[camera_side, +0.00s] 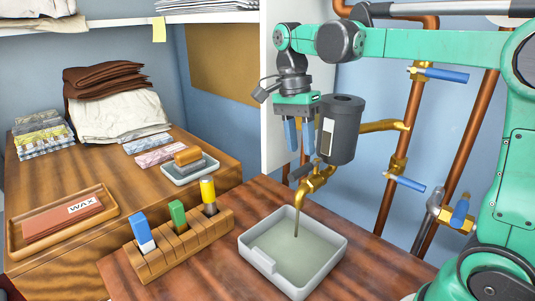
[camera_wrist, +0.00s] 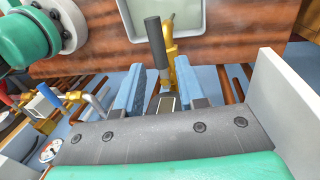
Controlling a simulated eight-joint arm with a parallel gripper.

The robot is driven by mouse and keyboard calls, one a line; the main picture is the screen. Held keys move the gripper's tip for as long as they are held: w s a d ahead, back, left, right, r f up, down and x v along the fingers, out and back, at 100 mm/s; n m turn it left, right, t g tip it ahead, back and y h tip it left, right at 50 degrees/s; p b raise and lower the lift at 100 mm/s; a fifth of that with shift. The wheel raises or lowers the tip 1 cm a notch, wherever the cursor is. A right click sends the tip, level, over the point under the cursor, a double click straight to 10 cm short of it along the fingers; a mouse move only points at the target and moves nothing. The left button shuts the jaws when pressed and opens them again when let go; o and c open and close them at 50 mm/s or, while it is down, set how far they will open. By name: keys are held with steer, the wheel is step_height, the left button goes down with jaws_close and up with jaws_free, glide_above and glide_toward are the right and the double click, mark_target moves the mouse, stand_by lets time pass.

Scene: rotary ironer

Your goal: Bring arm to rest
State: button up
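My gripper (camera_side: 298,148) hangs from my green arm with its blue fingers pointing down, in front of the white panel and left of a dark grey canister (camera_side: 341,130). The fingers are apart with nothing between them. In the wrist view my gripper (camera_wrist: 160,88) also shows a clear gap, with the brass tap (camera_wrist: 170,50) and its dark handle (camera_wrist: 154,35) visible beyond it. In the side view the brass tap (camera_side: 318,180) is below the fingers; contact is not visible. A thin brownish line runs from its spout into the grey basin (camera_side: 335,262).
Copper pipes with blue-handled valves (camera_side: 445,75) stand at the right. A wooden block (camera_side: 180,245) holds blue, green and yellow-topped pieces. A side table carries a wax tray (camera_side: 62,240), folded cloths (camera_side: 112,115) and a small iron-like tool on a dish (camera_side: 190,168).

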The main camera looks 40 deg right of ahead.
mark_target(304, 166)
steer(key=shift+w+r, duration=0.2)
steer(key=shift+r, duration=0.75)
steer(key=shift+f, duration=0.1)
steer(key=f, duration=0.2)
steer(key=s+f, duration=0.1)
steer(key=f, duration=0.2)
steer(key=shift+f, duration=0.15)
steer(key=shift+s+n, duration=0.2)
steer(key=shift+n, duration=0.2)
